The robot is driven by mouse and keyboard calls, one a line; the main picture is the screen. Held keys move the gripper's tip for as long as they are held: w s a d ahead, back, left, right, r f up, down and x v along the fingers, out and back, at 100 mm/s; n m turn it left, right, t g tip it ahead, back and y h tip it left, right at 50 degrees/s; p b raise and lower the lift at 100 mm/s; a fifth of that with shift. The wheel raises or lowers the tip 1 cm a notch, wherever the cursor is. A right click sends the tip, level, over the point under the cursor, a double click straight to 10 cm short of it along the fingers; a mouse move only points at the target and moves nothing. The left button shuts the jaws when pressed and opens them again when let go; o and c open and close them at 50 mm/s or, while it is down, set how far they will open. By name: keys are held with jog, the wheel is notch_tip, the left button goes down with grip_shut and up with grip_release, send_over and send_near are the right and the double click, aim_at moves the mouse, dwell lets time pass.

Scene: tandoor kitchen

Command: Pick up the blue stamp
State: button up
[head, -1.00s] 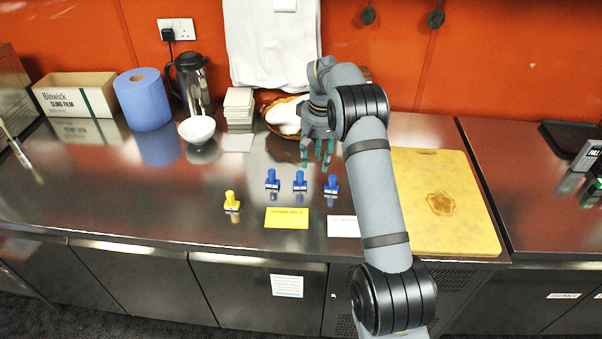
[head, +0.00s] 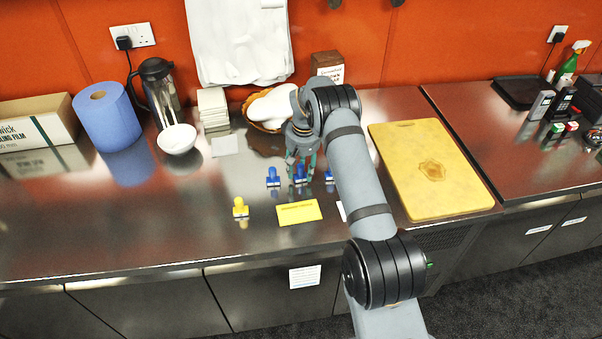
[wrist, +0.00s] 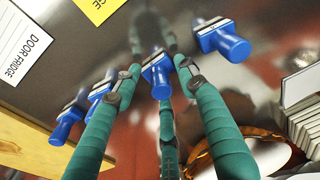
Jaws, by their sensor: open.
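Several blue stamps stand on the steel counter (head: 130,225): a left one (head: 273,176), a middle one (head: 300,174) and a right one (head: 329,175) in the head view. My gripper (head: 301,165) is open and low over the middle one, its teal fingers partly covering it. In the wrist view, my gripper (wrist: 158,66) has one stamp (wrist: 159,82) between its spread fingertips. Another blue stamp (wrist: 228,42) is at the upper right, and more blue stamps (wrist: 68,120) are at the left, partly behind a finger. I cannot tell whether any finger touches a stamp.
A yellow stamp (head: 240,208) and a yellow label (head: 299,212) lie nearer the counter's front. A cutting board (head: 425,150) is to the right. A basket (head: 262,124), small stacked cards (head: 212,105) and a white bowl (head: 177,140) stand behind and left.

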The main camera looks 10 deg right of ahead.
jog(key=shift+c, duration=0.6)
grip_shut()
jog(key=shift+r, duration=0.1)
jog(key=shift+w+r+b, duration=0.1)
jog(key=shift+r+b, duration=0.15)
jog(key=shift+b, duration=0.1)
jog(key=r+b, duration=0.1)
jog(key=r, duration=0.1)
jog(key=d+r, duration=0.1)
jog(key=shift+r+b, duration=0.35)
jog(key=shift+b, duration=0.05)
jog(key=w+d+r, duration=0.1)
jog(key=d+r, duration=0.5)
jog(key=d, duration=0.4)
jog(key=shift+w+d+r, duration=0.25)
jog(key=shift+r, duration=0.05)
